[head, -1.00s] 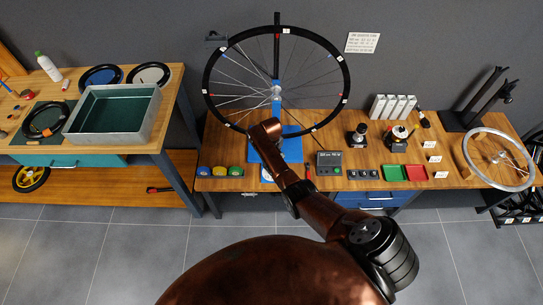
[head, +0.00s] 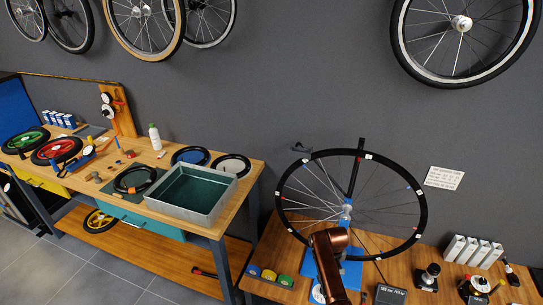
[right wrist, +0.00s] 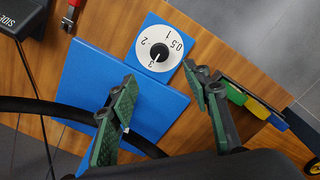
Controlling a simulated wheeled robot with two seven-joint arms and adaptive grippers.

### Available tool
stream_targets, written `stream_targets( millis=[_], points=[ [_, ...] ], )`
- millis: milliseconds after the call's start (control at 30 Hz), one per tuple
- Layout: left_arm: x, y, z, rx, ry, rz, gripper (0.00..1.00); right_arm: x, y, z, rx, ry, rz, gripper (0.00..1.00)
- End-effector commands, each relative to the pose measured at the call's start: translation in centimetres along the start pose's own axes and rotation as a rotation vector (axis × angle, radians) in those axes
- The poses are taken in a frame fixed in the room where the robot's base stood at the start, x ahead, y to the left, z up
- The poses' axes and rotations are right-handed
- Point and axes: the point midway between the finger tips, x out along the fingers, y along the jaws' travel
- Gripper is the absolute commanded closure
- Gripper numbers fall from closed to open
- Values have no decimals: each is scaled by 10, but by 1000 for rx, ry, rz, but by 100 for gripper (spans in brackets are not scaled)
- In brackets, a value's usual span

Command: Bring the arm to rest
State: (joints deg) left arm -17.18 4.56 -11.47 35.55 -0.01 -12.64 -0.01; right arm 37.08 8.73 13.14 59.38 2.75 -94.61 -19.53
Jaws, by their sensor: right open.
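My right arm (head: 330,265), copper coloured, reaches up from the bottom of the head view, in front of the wheel stand; its gripper is hidden there. In the right wrist view my right gripper (right wrist: 165,78) is open, its two green-padded fingers apart with nothing between them. Beyond the fingers lie a blue base plate (right wrist: 95,85) and a white numbered dial (right wrist: 150,35) with a black knob. My left gripper is in neither view.
A black-rimmed wheel (head: 282,200) stands on the right bench (head: 415,262). A metal tray (head: 215,200) is on the left bench. Several small devices stand at right. Wheels hang on the wall.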

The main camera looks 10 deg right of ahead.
Motion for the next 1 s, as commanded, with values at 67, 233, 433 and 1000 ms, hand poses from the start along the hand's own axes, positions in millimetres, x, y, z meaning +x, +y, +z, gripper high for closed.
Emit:
stream_targets(
  millis=[67,233,433,1000],
  points=[
    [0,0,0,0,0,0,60,3,1,5,4,1,4,56],
    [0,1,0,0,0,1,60,23,6,45,36,18,47,56],
    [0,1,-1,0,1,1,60,41,-2,127,84,72,116,56],
    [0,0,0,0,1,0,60,-14,-87,307,184,230,142,56]
  ],
)
